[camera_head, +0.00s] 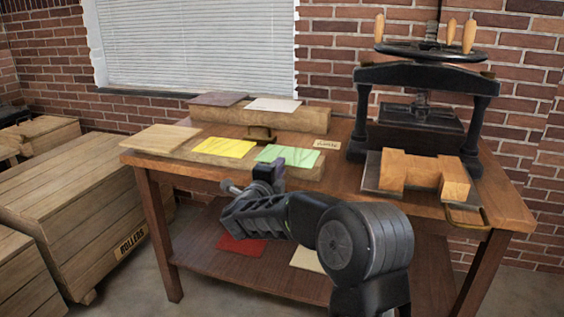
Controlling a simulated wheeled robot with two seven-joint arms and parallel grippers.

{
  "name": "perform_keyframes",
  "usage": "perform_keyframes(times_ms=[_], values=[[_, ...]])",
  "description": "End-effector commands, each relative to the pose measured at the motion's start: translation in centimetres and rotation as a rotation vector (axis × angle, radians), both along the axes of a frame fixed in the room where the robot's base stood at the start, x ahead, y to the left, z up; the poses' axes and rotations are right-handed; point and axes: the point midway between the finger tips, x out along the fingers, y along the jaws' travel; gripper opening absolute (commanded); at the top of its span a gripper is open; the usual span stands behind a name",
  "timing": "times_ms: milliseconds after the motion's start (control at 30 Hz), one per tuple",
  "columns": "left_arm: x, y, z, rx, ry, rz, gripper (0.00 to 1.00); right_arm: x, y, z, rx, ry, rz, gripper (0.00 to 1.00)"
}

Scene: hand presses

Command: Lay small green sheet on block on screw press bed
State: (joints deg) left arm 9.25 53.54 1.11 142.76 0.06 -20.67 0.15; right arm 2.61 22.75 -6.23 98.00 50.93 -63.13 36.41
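The small green sheet (288,155) lies flat on the right part of a low wooden beam on the table. The screw press (425,75) stands at the back right, black with wooden handles on its wheel. Its dark bed plate (371,172) extends forward and carries a notched wooden block (424,171), whose top is bare. My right gripper (262,178) is just in front of the beam, below and left of the green sheet. Its fingers are seen from behind, and their opening is unclear. I see nothing held in it. My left gripper is out of view.
A yellow sheet (225,148) lies left of the green one. Behind, a raised beam (260,117) carries a purple sheet (218,98) and a white sheet (273,104). A red sheet (241,245) is on the lower shelf. Wooden crates (90,205) stand at left.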

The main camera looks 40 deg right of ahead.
Motion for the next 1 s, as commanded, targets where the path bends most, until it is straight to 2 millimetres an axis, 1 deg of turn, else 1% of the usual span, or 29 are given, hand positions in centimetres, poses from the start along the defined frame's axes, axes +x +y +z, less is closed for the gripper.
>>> perform_keyframes(times_ms=[100,200,567,1000], values=[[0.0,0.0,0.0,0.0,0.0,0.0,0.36,0.7,-1.0,-0.1,-0.001,0.001,0.0,0.17],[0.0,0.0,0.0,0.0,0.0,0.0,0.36,1.0,-1.5,-0.1,-0.001,0.002,0.0,0.17],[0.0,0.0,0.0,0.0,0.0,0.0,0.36,1.1,-1.6,-0.1,-0.001,0.001,0.001,0.17],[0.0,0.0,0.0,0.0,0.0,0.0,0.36,1.1,-1.6,-0.1,-0.001,0.001,0.001,0.0]])
